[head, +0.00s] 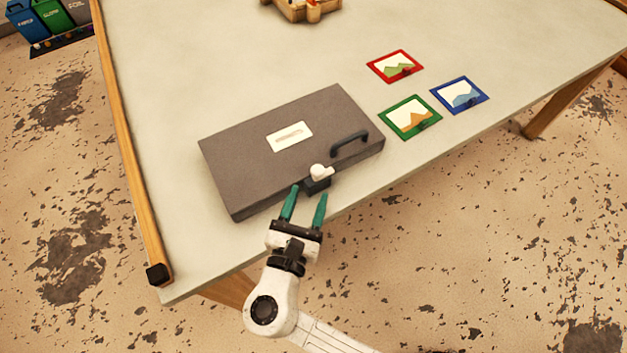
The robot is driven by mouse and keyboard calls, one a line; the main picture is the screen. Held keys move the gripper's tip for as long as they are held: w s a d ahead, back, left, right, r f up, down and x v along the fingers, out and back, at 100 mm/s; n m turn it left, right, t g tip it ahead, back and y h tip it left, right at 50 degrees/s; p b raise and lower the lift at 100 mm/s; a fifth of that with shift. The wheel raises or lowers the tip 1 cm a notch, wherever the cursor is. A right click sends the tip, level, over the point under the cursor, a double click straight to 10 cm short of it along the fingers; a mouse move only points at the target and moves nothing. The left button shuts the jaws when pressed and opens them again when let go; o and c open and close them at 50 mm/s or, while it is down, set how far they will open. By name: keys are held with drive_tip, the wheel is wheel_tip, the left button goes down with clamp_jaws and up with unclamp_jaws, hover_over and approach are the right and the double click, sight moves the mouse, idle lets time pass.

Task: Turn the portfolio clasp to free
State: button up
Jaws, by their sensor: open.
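The portfolio (240,170) is a closed grey-brown case lying flat on the table, set at an angle near the front edge. It has a white label (289,136) on top and a dark handle (350,143) at its front right. The clasp (320,173) is a white knob on a dark block at the middle of the front side. My gripper (306,207) has two green fingers, spread apart and empty. The fingertips are just in front of the clasp in the picture, one to each side of its block. I cannot tell whether they touch it.
Red (395,66), green (409,117) and blue (460,95) framed pictures lie right of the portfolio. A wooden tray (300,10) stands at the back. The pale table (180,100) has a wooden rail (128,150) on the left. Bins (48,14) stand beyond it.

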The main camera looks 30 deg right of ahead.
drive_tip(key=shift+v, duration=1.4)
drive_tip(key=s+d+f+m+g+y, duration=0.2)
drive_tip(key=s+d+f+m+g, duration=0.1)
drive_tip(key=d+m+g, duration=0.3)
drive_tip(key=s+d+f+m+g+y, duration=0.1)
drive_tip(key=s+d+f+m+g, duration=0.25)
drive_tip(key=d+m, duration=0.4)
drive_tip(key=s+d+f+m+g+y, duration=0.2)
drive_tip(key=s+m+y, duration=0.7)
drive_tip(key=m, duration=0.4)
drive_tip(key=shift+m+y, duration=0.35)
drive_tip(key=shift+y, duration=0.05)
drive_tip(key=shift+s+d+f, duration=0.1)
drive_tip(key=shift+f, duration=0.05)
